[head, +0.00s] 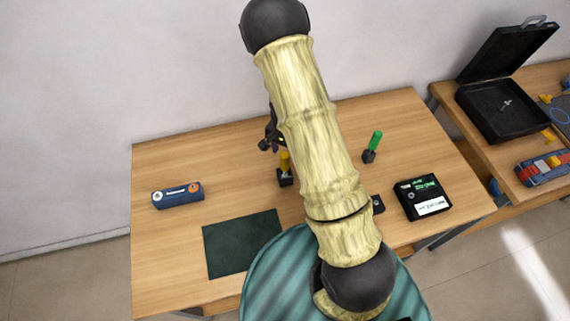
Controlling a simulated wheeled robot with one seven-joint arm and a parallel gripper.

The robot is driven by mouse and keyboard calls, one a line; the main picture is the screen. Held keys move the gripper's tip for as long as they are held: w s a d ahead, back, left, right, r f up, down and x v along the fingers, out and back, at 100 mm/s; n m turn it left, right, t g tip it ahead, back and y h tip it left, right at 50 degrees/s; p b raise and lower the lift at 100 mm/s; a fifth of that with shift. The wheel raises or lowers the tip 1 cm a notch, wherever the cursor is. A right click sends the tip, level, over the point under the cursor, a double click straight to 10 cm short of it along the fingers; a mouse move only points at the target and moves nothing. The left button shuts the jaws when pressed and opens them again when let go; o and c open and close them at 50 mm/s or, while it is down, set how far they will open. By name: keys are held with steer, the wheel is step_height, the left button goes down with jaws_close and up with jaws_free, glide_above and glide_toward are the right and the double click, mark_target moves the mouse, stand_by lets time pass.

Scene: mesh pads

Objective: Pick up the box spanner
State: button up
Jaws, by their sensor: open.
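Two upright handled tools stand on the wooden table, and I cannot tell which, if either, is the box spanner. One has a yellow handle (285,159) and sits in a small black holder (285,179). The other has a green handle (376,140) and sits in a black holder (369,157) further right. My gripper (269,144) is open, just behind and left of the yellow handle in the picture. My own arm crosses the middle of the view and hides part of the gripper and table. No held object shows in the jaws.
A blue device (178,196) lies at the left of the table (170,245). A dark green mat (243,244) lies at the front. A black case (423,197) and a small dark block (377,204) are at right. A second table holds an open black case (502,108).

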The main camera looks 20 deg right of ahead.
mark_target(285, 158)
steer(key=shift+w+f+p, duration=0.15)
steer(key=shift+f+p, duration=0.65)
steer(key=shift+f, duration=1.4)
jaws_close()
